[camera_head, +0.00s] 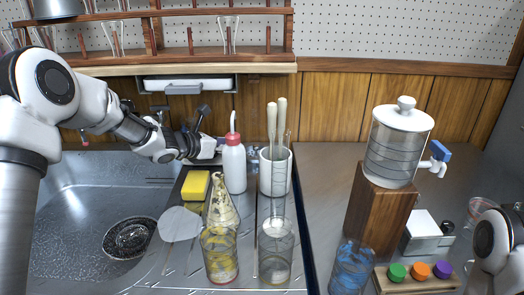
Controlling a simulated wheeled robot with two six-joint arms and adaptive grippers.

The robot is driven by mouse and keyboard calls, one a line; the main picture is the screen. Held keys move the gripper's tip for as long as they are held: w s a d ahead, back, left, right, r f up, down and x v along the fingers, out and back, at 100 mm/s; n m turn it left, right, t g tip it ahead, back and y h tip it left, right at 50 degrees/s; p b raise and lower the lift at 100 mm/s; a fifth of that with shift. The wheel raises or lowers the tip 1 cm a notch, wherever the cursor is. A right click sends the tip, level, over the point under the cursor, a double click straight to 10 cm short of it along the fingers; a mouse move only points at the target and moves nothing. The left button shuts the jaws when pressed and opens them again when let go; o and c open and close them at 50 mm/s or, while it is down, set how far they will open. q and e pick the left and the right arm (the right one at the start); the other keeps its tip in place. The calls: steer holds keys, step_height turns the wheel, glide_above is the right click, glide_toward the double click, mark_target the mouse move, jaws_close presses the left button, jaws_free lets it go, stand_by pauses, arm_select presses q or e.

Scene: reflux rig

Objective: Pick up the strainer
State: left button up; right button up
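A dark, round strainer (130,237) with a speckled mesh-like middle lies in the bottom of the metal sink. Nothing covers it. My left arm comes in from the left above the sink. My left gripper (205,147) is beyond the strainer and to its right, near the back of the sink and well apart from it. Its fingers are small and dark against the wall, so I cannot tell whether they are open. Only part of my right arm shows at the lower right edge; its gripper is out of view.
A wooden shelf (160,65) hangs behind. The sink's left part is clear.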

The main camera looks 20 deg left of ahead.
mark_target(255, 146)
arm_select(q)
steer(key=x, duration=1)
steer(key=shift+d+f, duration=0.2)
steer(key=shift+f, duration=0.1)
steer(key=shift+r, duration=0.1)
steer(key=shift+c, duration=0.3)
jaws_close()
